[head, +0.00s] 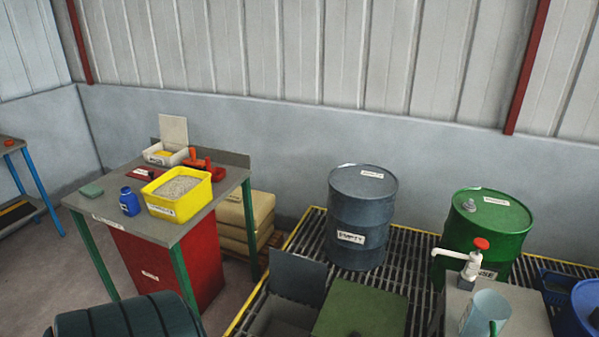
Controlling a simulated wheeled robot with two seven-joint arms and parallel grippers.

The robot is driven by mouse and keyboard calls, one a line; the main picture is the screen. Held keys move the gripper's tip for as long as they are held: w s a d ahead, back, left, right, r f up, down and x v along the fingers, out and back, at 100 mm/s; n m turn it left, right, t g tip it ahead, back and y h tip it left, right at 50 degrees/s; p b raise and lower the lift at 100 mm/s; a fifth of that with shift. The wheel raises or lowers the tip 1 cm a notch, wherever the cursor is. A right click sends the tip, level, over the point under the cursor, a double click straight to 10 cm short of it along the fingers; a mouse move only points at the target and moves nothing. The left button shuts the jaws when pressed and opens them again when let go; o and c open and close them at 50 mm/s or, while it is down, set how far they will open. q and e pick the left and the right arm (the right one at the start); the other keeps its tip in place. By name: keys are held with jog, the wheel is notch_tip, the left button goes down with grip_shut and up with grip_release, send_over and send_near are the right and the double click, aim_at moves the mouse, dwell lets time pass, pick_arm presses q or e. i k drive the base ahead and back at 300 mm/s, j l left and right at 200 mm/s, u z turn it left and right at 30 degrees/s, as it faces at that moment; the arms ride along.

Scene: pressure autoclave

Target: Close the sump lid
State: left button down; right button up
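A dark grey square flap (298,277) stands raised at the near left of the grated platform and looks like the sump lid. It stands at the back edge of an open grey box-like recess (280,327), which the bottom of the picture cuts off. A flat green panel (362,308) lies directly to the right of the recess; I cannot tell whether it belongs to the sump. Neither of my grippers is in view.
Grated platform (400,278) has a yellow edge. On it stand a grey-blue drum (362,220) and green drum (487,230). A white pump with red knob (481,243) is at right. A workbench (100,205) is left. A dark green ribbed object (125,318) is near left.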

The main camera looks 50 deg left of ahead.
aim_at(292, 275)
jog(key=j+u, duration=0.15)
jog(key=j, duration=2.25)
